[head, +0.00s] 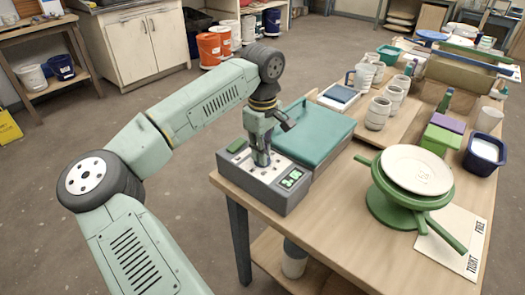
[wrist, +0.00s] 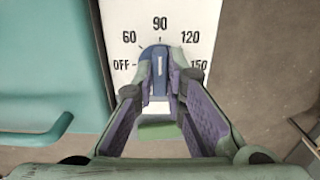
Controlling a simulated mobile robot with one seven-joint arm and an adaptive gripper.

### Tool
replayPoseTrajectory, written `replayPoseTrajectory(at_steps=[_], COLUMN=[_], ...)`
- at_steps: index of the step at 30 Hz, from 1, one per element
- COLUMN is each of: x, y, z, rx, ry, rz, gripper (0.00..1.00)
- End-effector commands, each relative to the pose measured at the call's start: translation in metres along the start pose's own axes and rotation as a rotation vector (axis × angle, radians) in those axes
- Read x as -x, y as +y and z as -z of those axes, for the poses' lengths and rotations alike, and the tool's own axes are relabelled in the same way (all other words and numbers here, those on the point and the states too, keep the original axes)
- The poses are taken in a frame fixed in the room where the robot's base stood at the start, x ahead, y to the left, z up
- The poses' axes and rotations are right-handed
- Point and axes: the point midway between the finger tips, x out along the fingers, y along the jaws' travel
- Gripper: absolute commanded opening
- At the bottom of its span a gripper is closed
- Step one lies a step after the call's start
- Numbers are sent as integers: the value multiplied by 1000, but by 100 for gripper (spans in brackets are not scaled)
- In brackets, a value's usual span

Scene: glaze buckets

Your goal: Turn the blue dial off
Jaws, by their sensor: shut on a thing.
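The blue dial (wrist: 160,72) sits on the white panel face of a grey unit with a teal lid. In the wrist view its white pointer line points up at the 90 mark, with OFF to the lower left. My gripper (wrist: 161,88) is shut on the dial, one finger on each side of it. In the head view my gripper (head: 262,161) reaches down onto the panel of the grey unit (head: 281,203) and hides most of the dial. A lit green display (head: 291,179) shows on the panel, but its digits are too small to read.
The teal lid (head: 315,136) lies beside the panel. A green block (head: 237,145) is at the panel's far end. A green stand (head: 393,205) with a white plate (head: 417,169) is to the right. Open floor lies left of the table.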

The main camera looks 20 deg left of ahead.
Motion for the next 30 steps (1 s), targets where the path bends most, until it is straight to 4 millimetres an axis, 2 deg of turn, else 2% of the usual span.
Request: replayPoseTrajectory(at_steps=[3,17,23,30], x=[0,0,-2,-3], y=[0,0,0,0], z=[0,0,1,1], rx=[0,19,101,289], ry=[0,0,2,3], rz=[0,-1,-1,-1], gripper=[0,0,0,0])
